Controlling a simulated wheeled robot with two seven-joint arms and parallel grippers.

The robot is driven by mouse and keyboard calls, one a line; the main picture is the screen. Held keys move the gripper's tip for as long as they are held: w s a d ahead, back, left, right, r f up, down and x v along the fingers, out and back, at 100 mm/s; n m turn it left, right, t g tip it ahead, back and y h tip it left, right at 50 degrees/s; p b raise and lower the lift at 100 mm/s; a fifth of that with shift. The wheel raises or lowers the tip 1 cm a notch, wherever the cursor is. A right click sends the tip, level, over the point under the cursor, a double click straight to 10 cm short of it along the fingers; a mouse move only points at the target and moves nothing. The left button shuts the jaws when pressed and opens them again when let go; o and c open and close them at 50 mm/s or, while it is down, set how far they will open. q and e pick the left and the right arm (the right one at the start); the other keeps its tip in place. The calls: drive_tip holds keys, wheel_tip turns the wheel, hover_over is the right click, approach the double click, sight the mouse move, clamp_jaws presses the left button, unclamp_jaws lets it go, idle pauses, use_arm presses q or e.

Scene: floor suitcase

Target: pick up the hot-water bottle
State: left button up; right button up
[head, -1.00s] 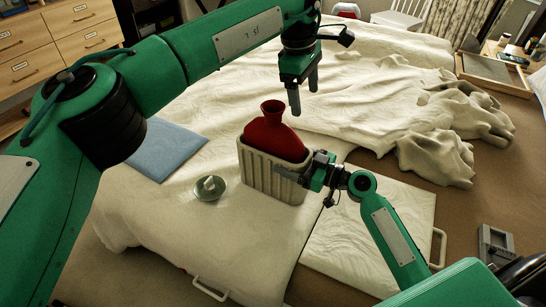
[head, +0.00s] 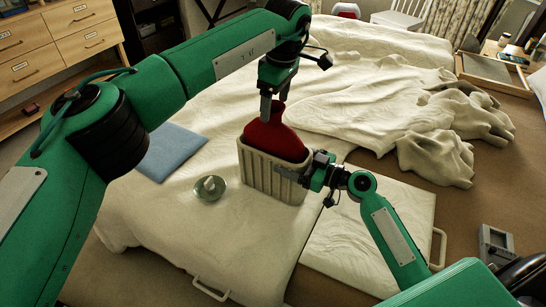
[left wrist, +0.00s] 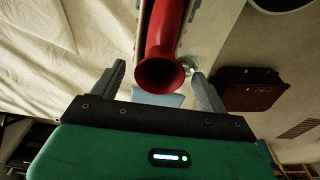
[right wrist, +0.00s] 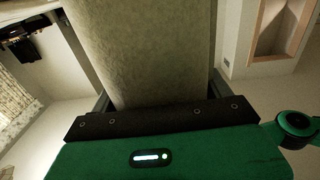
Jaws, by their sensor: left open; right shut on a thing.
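The red hot-water bottle (head: 272,138) stands upright in a cream ribbed bin (head: 262,177), its neck pointing up. My left gripper (head: 270,112) is open, above the bin at the bottle's neck. In the left wrist view the bottle's flared mouth (left wrist: 160,73) lies between the two open fingers, with a gap on each side. The head view partly hides the neck behind my left gripper. My right gripper (head: 304,170) is shut on the bin's right rim. In the right wrist view the bin wall (right wrist: 145,50) fills the space between the fingers.
The bin stands on a pale cloth-covered surface. A small glass dish (head: 210,188) with something pale in it is left of the bin. A blue flat item (head: 172,152) lies farther left. A crumpled blanket (head: 440,130) lies to the right.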

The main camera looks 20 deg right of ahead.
sight(273, 118)
use_arm(q)
drive_tip(key=f, duration=0.5)
drive_tip(key=shift+w+a+f, duration=0.15)
drive_tip(key=shift+w+a, duration=0.1)
drive_tip(key=c, duration=1.7)
drive_tip(key=shift+o, duration=0.2)
wheel_tip(273, 118, up, 10)
use_arm(e)
drive_tip(key=o, duration=1.1)
drive_tip(key=shift+v, duration=6)
